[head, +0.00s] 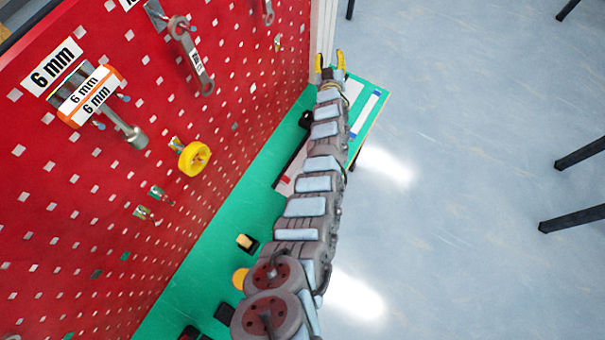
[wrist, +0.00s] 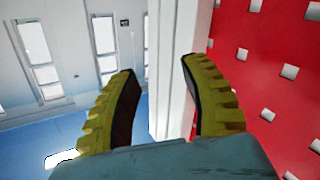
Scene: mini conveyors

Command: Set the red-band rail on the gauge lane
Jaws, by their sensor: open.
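My gripper (head: 329,60) is at the far end of the bench in the head view, open with its yellow fingers apart. In the wrist view, nothing is between the fingers (wrist: 158,68). A pale piece with a red mark (head: 285,180) lies on the green bench left of my arm, partly hidden by it; it may be the red-band rail. A white strip with a blue end (head: 364,114) lies at the far right of the bench. I cannot tell which thing is the gauge lane.
A red pegboard (head: 110,190) with hanging tools stands along the left of the green bench (head: 225,255). A yellow-and-black block (head: 247,243) sits on the bench near my arm. Open floor (head: 450,150) lies to the right, with dark legs at the edge.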

